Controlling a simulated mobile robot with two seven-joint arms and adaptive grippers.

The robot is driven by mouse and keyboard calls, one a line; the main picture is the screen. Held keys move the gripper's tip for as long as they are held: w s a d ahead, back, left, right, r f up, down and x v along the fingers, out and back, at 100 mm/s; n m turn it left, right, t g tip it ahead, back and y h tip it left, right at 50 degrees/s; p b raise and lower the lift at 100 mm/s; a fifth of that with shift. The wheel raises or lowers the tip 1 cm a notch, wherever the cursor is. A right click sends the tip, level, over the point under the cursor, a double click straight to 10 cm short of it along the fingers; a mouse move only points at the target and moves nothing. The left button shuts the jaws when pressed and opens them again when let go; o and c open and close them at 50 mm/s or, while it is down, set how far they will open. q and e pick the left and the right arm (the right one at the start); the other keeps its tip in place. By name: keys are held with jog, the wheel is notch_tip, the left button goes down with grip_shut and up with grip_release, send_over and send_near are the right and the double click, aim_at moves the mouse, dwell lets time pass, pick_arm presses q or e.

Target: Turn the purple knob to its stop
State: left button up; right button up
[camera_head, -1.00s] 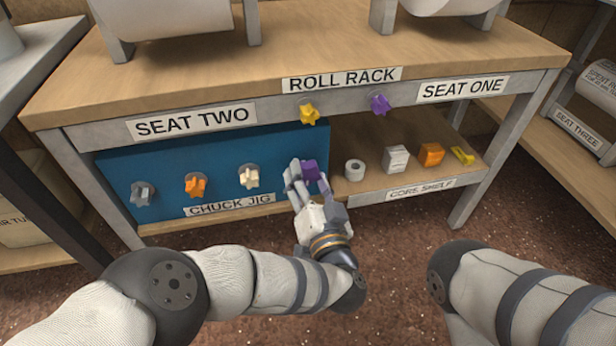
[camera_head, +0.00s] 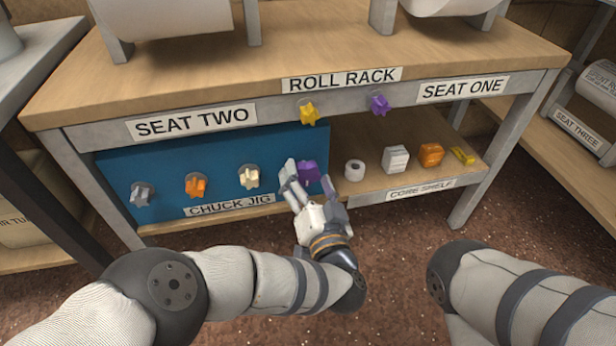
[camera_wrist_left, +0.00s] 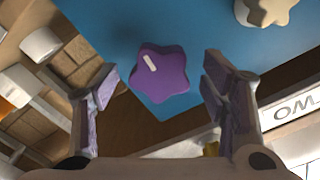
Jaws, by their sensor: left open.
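A purple star-shaped knob (camera_head: 308,170) sits at the right end of the blue chuck jig panel (camera_head: 165,165). It also shows in the left wrist view (camera_wrist_left: 162,74), with a pale mark on its face. My left gripper (camera_head: 309,188) is open just in front of this knob. In the left wrist view the two fingers (camera_wrist_left: 161,95) stand apart on either side below the knob, with nothing between them. A second purple knob (camera_head: 380,105) is on the rack's front rail next to the SEAT ONE label. My right gripper is out of view; only part of my right arm shows.
Grey (camera_head: 143,194), orange (camera_head: 195,186) and cream (camera_head: 249,177) knobs sit left on the panel. A yellow knob (camera_head: 309,113) is on the rail above. The core shelf (camera_head: 368,192) to the right holds a white ring (camera_head: 355,170) and several small blocks.

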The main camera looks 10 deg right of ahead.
aim_at(308, 178)
pick_arm(q)
jog(key=shift+s, duration=0.1)
jog(key=shift+s+r+p, duration=0.15)
jog(key=shift+s+p, duration=0.45)
jog(key=shift+s, duration=1.35)
jog(key=m, duration=0.6)
jog(key=shift+f, duration=0.2)
jog(key=m, duration=0.6)
jog(key=shift+w, duration=0.1)
